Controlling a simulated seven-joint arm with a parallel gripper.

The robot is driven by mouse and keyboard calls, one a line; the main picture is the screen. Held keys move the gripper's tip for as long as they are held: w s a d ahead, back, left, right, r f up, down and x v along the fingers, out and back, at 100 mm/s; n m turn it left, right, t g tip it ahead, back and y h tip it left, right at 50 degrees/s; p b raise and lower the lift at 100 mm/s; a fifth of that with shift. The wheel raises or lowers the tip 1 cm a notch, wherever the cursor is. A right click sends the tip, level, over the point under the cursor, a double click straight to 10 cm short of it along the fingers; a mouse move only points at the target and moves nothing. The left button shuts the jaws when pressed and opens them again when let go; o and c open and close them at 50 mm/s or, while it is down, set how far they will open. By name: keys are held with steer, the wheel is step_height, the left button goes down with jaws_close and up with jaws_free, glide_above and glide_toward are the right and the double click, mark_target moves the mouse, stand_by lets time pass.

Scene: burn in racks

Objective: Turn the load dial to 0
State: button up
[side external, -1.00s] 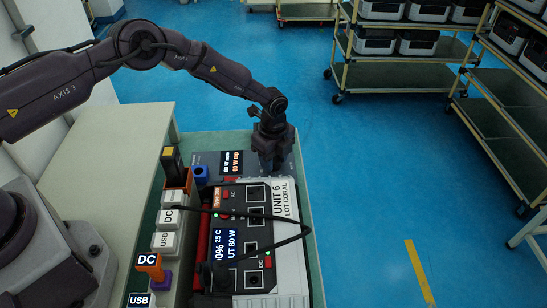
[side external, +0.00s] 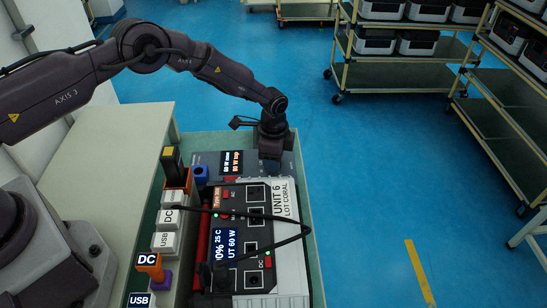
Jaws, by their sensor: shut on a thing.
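My gripper (side external: 270,160) points down over the dark load box (side external: 291,165) at the back of the bench. It is shut on the load dial, which the gripper hides. The load box's small screen (side external: 232,162) stands left of the gripper; its digits are small and hard to read. The power unit labelled UNIT 6, LOT CORAL (side external: 287,205) lies in front of the load box. Its blue screen (side external: 232,243) shows 25 C and an output of 60 W.
A black cable (side external: 295,238) loops over the unit. Left of it stand several labelled blocks, USB (side external: 164,240), DC (side external: 168,217) and an orange DC plug (side external: 149,262). A blue piece (side external: 200,175) sits near the load screen. Shelf carts (side external: 400,75) stand farther back.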

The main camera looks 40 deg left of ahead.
steer(key=n, duration=0.6)
steer(key=shift+n, duration=0.3)
steer(key=n, duration=0.5)
steer(key=shift+n, duration=0.3)
steer(key=o, duration=0.9)
step_height(320, 180, up, 13)
stand_by(0.3)
